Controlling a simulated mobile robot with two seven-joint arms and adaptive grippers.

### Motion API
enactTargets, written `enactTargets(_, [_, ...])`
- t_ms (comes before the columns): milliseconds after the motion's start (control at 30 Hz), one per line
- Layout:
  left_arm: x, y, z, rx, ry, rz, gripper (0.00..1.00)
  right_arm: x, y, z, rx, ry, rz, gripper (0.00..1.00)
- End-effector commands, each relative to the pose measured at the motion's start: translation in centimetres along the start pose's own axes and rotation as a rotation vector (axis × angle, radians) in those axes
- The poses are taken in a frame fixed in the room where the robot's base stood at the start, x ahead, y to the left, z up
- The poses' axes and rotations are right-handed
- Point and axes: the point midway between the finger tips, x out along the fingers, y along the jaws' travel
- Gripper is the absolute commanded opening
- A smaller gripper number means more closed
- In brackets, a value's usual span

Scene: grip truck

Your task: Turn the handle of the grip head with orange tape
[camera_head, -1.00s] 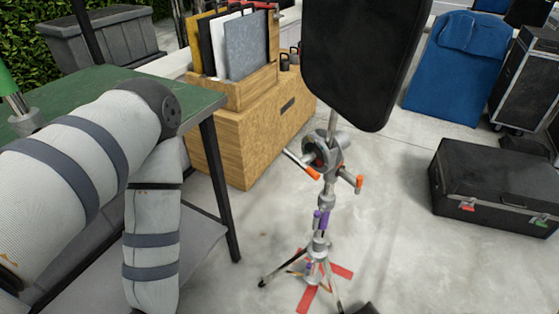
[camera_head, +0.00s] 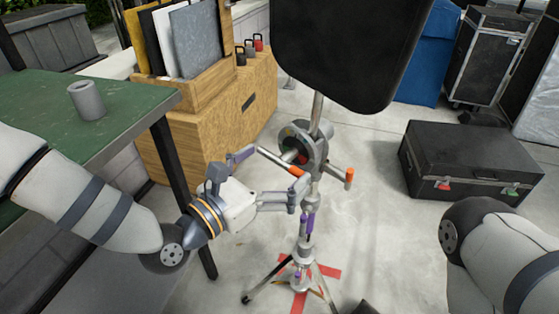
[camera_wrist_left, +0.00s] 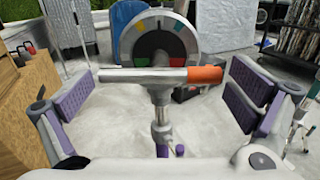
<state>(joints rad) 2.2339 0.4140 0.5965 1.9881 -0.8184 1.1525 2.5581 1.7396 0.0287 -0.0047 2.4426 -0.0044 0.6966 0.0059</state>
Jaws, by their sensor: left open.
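The grey grip head (camera_head: 312,143) sits on a light stand below a large black panel. Its long metal handle (camera_head: 273,160) ends in orange tape (camera_head: 297,171); a second orange-ended handle (camera_head: 349,177) sticks out to the right. My left gripper (camera_head: 274,178) is open beside the long handle. In the left wrist view, the handle (camera_wrist_left: 140,75) lies crosswise between the spread purple-padded fingers, orange tape (camera_wrist_left: 205,75) at its right end, with a gap on both sides. The round dial (camera_wrist_left: 160,42) with coloured marks is behind it. My right gripper is out of view; only its arm shows.
A green table (camera_head: 125,95) with a grey cylinder (camera_head: 87,100) stands left, close to my left arm. A wooden box (camera_head: 222,118) is behind. The black panel (camera_head: 345,50) hangs above. A black case (camera_head: 470,160) lies right. Tripod legs stand over red floor tape (camera_head: 300,299).

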Motion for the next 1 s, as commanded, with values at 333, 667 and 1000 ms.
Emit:
enactTargets(333, [1.7, 0.0, -0.1, 0.0, 0.003, 0.0, 1.0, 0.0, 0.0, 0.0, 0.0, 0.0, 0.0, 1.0])
enactTargets(667, [1.7, 0.0, -0.1, 0.0, 0.003, 0.001, 0.63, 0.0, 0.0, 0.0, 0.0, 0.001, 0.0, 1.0])
enactTargets(1000, [1.7, 0.0, -0.1, 0.075, 0.003, 0.003, 0.63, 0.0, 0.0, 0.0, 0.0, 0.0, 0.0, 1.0])
